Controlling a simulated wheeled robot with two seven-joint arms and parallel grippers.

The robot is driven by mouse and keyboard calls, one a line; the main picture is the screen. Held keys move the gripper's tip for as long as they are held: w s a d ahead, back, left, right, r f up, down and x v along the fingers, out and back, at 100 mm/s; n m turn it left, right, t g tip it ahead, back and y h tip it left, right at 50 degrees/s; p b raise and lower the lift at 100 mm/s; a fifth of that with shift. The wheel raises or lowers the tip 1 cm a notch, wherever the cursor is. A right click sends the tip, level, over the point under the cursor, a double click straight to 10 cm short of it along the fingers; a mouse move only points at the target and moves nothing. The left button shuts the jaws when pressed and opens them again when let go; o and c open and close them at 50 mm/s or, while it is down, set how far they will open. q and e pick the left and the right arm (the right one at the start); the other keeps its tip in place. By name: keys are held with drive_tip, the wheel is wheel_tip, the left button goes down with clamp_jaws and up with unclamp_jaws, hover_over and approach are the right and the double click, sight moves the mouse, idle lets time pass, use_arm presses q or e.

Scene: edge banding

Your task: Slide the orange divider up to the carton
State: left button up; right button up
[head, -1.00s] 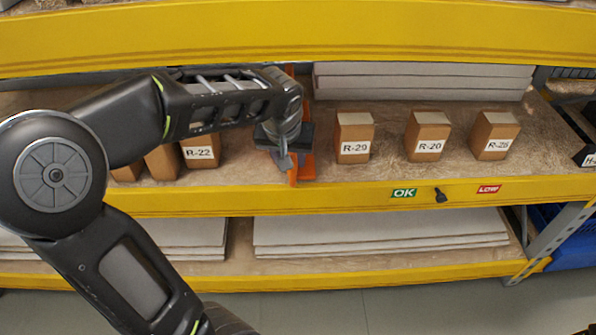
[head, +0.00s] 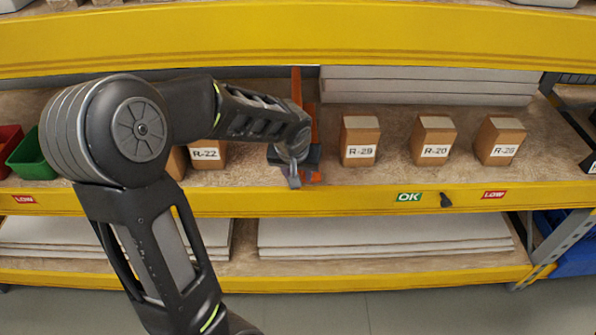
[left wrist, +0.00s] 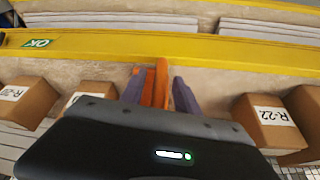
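The orange divider (head: 314,130) stands upright on the middle shelf, between carton R-22 (head: 208,156) on its left and carton R-29 (head: 360,142) on its right. A gap of bare shelf separates it from R-29. My left gripper (head: 296,172) is at the divider's front end, near the shelf edge. In the left wrist view, its two fingers (left wrist: 157,92) stand apart, one on each side of the divider (left wrist: 160,82), with a small gap visible at the right finger. R-29 (left wrist: 88,93) and R-22 (left wrist: 268,122) also show there. My right gripper is out of view.
Cartons R-20 (head: 433,140) and R-26 (head: 499,141) stand farther right. Pale boards (head: 430,85) lie stacked behind. The yellow shelf edge (head: 350,200) carries OK and LOW labels. Red (head: 8,138) and green (head: 33,158) bins stand at the left. A yellow beam (head: 300,40) runs above.

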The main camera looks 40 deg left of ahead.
use_arm(q)
drive_tip(key=shift+c, duration=0.4)
clamp_jaws()
idle(0.9)
